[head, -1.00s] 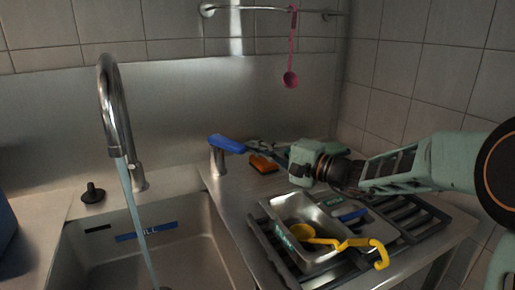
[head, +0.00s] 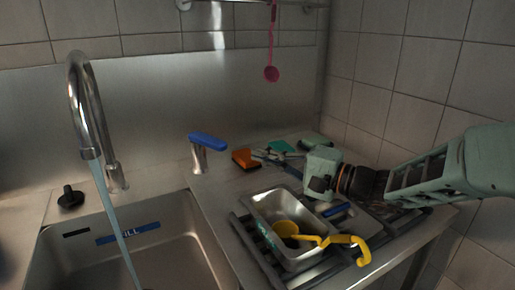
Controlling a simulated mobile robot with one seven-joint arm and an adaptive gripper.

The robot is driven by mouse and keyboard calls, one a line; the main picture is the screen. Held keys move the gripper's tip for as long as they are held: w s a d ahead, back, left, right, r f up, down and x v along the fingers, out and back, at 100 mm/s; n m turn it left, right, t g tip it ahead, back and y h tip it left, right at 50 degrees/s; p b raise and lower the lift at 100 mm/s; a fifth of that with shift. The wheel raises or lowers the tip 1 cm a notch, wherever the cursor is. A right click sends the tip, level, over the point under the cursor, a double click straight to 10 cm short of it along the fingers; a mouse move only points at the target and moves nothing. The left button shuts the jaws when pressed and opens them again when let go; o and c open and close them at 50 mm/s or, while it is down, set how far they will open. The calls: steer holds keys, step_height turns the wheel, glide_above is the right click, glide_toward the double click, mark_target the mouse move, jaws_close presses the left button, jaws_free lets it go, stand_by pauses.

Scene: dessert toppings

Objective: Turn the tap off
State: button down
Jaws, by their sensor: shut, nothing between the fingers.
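The chrome tap spout (head: 84,105) arches over the sink at the left, and a stream of water (head: 122,225) runs from it. The tap's blue lever (head: 208,141) sits on a short metal post right of the sink and points to the right, tilting slightly down. My gripper (head: 262,154) is to the right of the lever, apart from it, with its thin dark fingers toward the lever. The fingers look shut and empty. Their tips are small and partly merge with the clutter behind.
An orange sponge-like block (head: 244,158) lies between lever and gripper. A metal tray (head: 283,209) with a yellow ladle (head: 330,240) stands on a dark rack in front of my arm. A pink spoon (head: 272,72) hangs from the wall rail.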

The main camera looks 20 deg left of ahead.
mark_target(208, 141)
steer(key=w+d+g+p, duration=0.1)
steer(key=w+d+p, duration=0.2)
steer(key=w+p, duration=0.35)
steer(key=s+a+b, duration=0.2)
steer(key=a, duration=0.9)
steer(key=shift+a+f+n, duration=0.25)
steer(key=shift+a+n, duration=0.05)
steer(key=shift+a, duration=0.05)
steer(key=shift+s+a+b, duration=0.1)
steer(key=shift+s+b, duration=0.1)
steer(key=shift+b, duration=0.1)
